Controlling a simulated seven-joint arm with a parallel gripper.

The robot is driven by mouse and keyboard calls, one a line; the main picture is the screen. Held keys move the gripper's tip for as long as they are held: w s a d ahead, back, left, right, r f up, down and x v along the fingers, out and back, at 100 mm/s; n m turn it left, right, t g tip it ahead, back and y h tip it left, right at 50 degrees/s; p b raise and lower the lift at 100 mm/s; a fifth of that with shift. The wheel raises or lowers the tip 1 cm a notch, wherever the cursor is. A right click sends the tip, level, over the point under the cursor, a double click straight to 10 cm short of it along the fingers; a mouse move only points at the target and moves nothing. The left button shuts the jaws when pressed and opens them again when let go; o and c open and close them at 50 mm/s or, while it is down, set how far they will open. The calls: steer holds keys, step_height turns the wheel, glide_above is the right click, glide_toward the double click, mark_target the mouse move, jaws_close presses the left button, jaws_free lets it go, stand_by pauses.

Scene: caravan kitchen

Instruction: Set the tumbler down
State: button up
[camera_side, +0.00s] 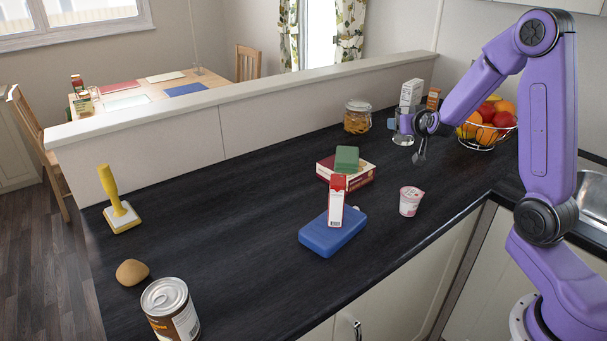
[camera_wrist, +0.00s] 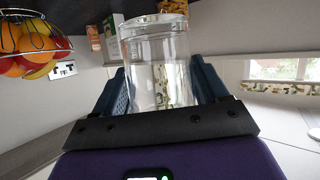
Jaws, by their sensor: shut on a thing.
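The tumbler (camera_side: 403,139) is a clear, empty-looking glass near the back right of the dark counter, left of the fruit basket. My gripper (camera_side: 395,124) is shut on it from the right, with a dark blue finger showing by its side. In the wrist view the tumbler (camera_wrist: 158,62) stands between the two dark blue fingers of my gripper (camera_wrist: 160,88). It looks about upright in the side view. Its base is at or very close to the counter; I cannot tell whether it touches.
A wire fruit basket (camera_side: 487,138) stands close on the right. A pasta jar (camera_side: 357,117) is to the left, and cartons (camera_side: 411,94) stand behind. Stacked boxes (camera_side: 346,170) and a yogurt cup (camera_side: 410,201) are nearer the front. The counter's left middle (camera_side: 220,210) is clear.

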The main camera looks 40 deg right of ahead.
steer(key=w+a+f+n+y, duration=0.1)
steer(key=w+a+n+y, duration=0.35)
steer(key=a, duration=0.65)
steer(key=w+a+f+n+y, duration=0.1)
steer(key=w+a+n+y, duration=0.4)
steer(key=a, duration=0.6)
steer(key=w+a+f+n+y, duration=0.15)
steer(key=w+a+y, duration=0.25)
steer(key=w+a, duration=0.5)
steer(key=shift+n+t, duration=0.3)
steer(key=shift+n, duration=0.2)
steer(key=shift+s+a+f, duration=0.35)
steer(key=shift+a+f, duration=0.15)
steer(key=shift+f, duration=1.05)
steer(key=shift+s+a+f, duration=0.4)
steer(key=shift+a+f, duration=0.05)
steer(key=shift+f, duration=1.05)
steer(key=shift+s+a+f, duration=0.35)
steer(key=shift+a+f, duration=0.15)
steer(key=shift+f, duration=1.05)
steer(key=shift+f, duration=0.15)
steer(key=o, duration=1.3)
steer(key=shift+c, duration=0.2)
